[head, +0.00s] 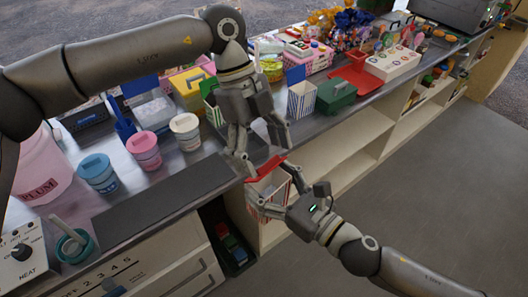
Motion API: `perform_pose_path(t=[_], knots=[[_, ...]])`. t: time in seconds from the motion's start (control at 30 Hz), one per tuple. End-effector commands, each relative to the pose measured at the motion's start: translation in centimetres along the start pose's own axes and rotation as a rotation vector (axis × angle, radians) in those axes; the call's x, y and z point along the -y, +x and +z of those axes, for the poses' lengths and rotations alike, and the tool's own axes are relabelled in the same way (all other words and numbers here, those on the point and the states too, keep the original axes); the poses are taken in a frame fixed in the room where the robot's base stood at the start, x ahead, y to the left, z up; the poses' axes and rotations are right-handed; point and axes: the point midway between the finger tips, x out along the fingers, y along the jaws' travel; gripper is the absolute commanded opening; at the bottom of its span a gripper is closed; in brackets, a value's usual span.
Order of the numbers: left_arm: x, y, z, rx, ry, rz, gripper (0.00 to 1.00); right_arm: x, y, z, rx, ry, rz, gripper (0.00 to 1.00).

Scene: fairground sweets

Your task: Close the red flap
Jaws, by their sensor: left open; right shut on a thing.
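A small red-and-white striped box (277,187) is held off the front edge of the counter, in the middle of the head view. Its red flap (266,168) shows at its top, tilted; I cannot tell how far it stands from the box's opening. My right gripper (279,193) comes from below right and is shut on the striped box. My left gripper (266,153) points down just above the red flap, open, with its fingertips close to it; I cannot tell whether they touch. The fingers hide part of the box.
A blue-striped box (301,99) and a green case (336,96) stand on the counter (221,161) right of my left gripper. Pink (144,149), cream (186,131) and blue (97,172) tubs stand to the left. A dark mat (150,205) lies bare.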

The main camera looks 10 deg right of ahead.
Motion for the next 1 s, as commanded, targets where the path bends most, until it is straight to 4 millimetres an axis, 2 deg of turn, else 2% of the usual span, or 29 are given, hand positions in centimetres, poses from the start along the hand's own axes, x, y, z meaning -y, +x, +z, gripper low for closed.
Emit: perform_pose_path(t=[0.13, 0.4, 0.77, 0.87, 1.0], knots=[[0.0, 0.8, -0.1, -0.001, 0.002, -0.001, 0.75, 0.0, 0.0, 0.0, 0.001, 0.0, 0.0, 0.57], [0.0, 0.9, -0.1, 0.0, 0.002, -0.001, 0.75, 0.0, 0.0, 0.0, 0.001, 0.0, 0.0, 0.57], [0.0, 0.9, -0.1, 0.0, 0.002, -0.001, 0.29, 0.0, 0.0, 0.0, 0.001, 0.0, 0.0, 0.57], [0.0, 0.9, -0.2, 0.013, 0.005, 0.0, 0.29, 0.0, 0.0, 0.0, 0.001, 0.0, 0.0, 0.57], [0.0, 1.5, -0.9, 0.124, 0.012, 0.003, 0.29, 0.0, 0.0, 0.1, 0.001, -0.001, 0.001, 0.57]])
